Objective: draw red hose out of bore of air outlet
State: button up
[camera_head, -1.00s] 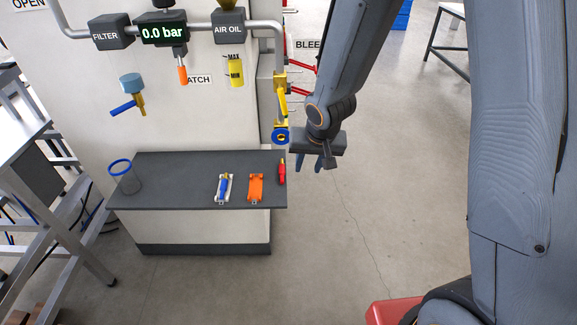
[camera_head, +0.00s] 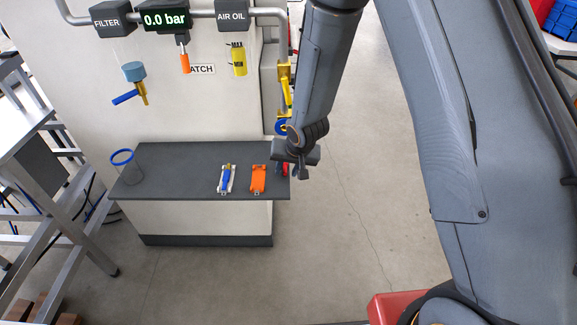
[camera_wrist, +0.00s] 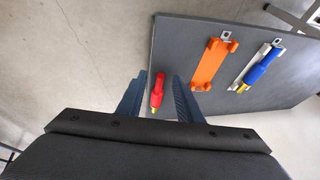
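A red hose piece with a yellow end (camera_wrist: 157,91) shows on the edge of the dark bench in the wrist view. In the head view only a bit of the red hose (camera_head: 284,170) shows beside my gripper (camera_head: 292,168). My gripper is open in the wrist view (camera_wrist: 159,76), with one finger on each side of the red piece and gaps to both; whether it touches is not clear. The air outlet appears to be the yellow fitting with a blue ring (camera_head: 281,127) above the bench's right end, partly hidden by my arm. I cannot see the red piece inside its bore.
The dark bench (camera_head: 190,183) carries an orange holder (camera_head: 258,179), a pale holder with a blue piece (camera_head: 227,179) and a blue-rimmed cup (camera_head: 122,157). The gauge (camera_head: 165,17) reads 0.0 bar. A metal frame (camera_head: 82,235) stands left. Floor right of the bench is clear.

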jog(key=shift+w, duration=0.1)
grip_shut()
jog(key=shift+a, duration=0.2)
dwell(0.3)
jog(key=shift+c, duration=0.4)
grip_release()
jog(key=shift+o, duration=0.4)
jog(key=shift+a, duration=0.2)
jog(key=shift+d, duration=0.3)
